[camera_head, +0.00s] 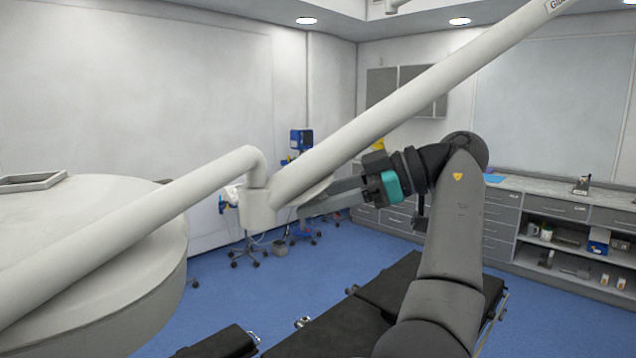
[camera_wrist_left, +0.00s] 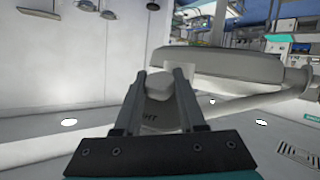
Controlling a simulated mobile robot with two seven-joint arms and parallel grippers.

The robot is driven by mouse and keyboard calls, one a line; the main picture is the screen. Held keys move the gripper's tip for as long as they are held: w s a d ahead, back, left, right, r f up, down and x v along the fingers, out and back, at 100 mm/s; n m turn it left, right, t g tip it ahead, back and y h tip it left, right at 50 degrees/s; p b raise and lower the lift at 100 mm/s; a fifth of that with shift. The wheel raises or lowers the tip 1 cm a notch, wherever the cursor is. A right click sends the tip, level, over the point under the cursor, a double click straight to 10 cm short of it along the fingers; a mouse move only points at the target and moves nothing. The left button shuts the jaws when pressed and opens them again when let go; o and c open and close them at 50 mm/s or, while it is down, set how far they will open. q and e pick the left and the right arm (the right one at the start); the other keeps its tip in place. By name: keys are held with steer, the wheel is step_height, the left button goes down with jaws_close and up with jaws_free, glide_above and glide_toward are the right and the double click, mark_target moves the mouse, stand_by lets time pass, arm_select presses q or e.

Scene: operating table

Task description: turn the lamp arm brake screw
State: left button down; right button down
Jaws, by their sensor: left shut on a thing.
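The pale lamp arm joint (camera_head: 258,207) stands near the middle of the head view, where two white arm tubes meet. My left gripper (camera_head: 308,203) reaches it from the right, fingers pointing left at the joint's far side. The screw is hidden behind the joint and tube in the head view. My right gripper is not in view.
A long white lamp tube (camera_head: 400,105) slopes up right, close above my left gripper. A round white lamp head (camera_head: 90,255) fills the lower left. A dark operating table (camera_head: 335,330) lies below. Grey drawer cabinets (camera_head: 500,225) line the right wall.

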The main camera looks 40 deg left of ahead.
arm_select(q)
steer(key=shift+f, duration=0.1)
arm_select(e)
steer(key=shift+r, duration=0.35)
arm_select(q)
steer(key=shift+c, duration=2.4)
jaws_free()
steer(key=shift+a, duration=0.1)
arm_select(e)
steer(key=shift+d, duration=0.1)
